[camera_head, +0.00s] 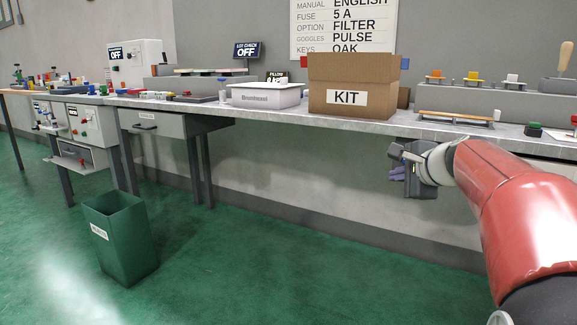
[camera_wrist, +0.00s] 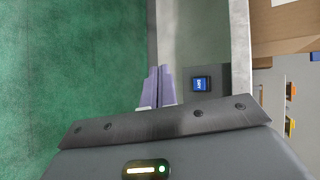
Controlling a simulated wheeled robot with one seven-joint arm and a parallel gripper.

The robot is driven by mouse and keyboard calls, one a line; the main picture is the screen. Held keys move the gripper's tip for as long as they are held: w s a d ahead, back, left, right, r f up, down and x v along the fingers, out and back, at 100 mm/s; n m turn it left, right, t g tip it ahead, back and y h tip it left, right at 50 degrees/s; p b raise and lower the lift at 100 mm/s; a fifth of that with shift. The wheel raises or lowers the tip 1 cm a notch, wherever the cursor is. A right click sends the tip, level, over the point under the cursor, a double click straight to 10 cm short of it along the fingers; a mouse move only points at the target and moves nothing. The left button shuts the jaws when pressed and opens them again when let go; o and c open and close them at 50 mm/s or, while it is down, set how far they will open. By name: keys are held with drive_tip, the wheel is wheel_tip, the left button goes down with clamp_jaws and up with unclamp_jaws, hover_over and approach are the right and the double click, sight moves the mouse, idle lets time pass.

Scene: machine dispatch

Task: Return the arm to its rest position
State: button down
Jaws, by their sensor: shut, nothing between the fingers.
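My red arm reaches in from the right in the head view. My gripper (camera_head: 399,174) is in front of the bench's front edge, below the level of the bench top and below the cardboard box marked KIT (camera_head: 351,88). In the wrist view the purple fingers of my gripper (camera_wrist: 159,84) are together with nothing between them. A small blue-faced block on a dark plate (camera_wrist: 201,84) shows beside the fingers, and part of the cardboard box (camera_wrist: 285,28) shows at upper right.
The long grey bench (camera_head: 448,127) runs across behind my gripper. It bears a white bin (camera_head: 266,97), a rail with coloured pieces (camera_head: 470,97) and a wooden bar (camera_head: 455,117). A green waste bin (camera_head: 121,240) stands on the floor at left. The green floor (camera_head: 290,265) in front is clear.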

drive_tip(key=s+a+f+n+g+p, duration=0.2)
drive_tip(key=s+a+n, duration=0.3)
drive_tip(key=s+a, duration=0.35)
drive_tip(key=s+a+f+n+g, duration=0.1)
drive_tip(key=s+a+f+n, duration=0.1)
drive_tip(key=s+f+n, duration=0.2)
drive_tip(key=s+a+f+n+g+h+p, duration=0.1)
drive_tip(key=s+f+n, duration=0.3)
drive_tip(key=s, duration=0.7)
drive_tip(key=s+a+f+n+g+p, duration=0.1)
drive_tip(key=s+a+f+n+g, duration=0.1)
drive_tip(key=s, duration=0.5)
wheel_tip(320, 180, down, 2)
drive_tip(key=a+n, duration=0.1)
drive_tip(key=n, duration=0.2)
drive_tip(key=shift+s+a+n+g+h, duration=0.25)
drive_tip(key=shift+s+n+g+h, duration=0.05)
drive_tip(key=shift+n+h, duration=0.1)
idle(4.1)
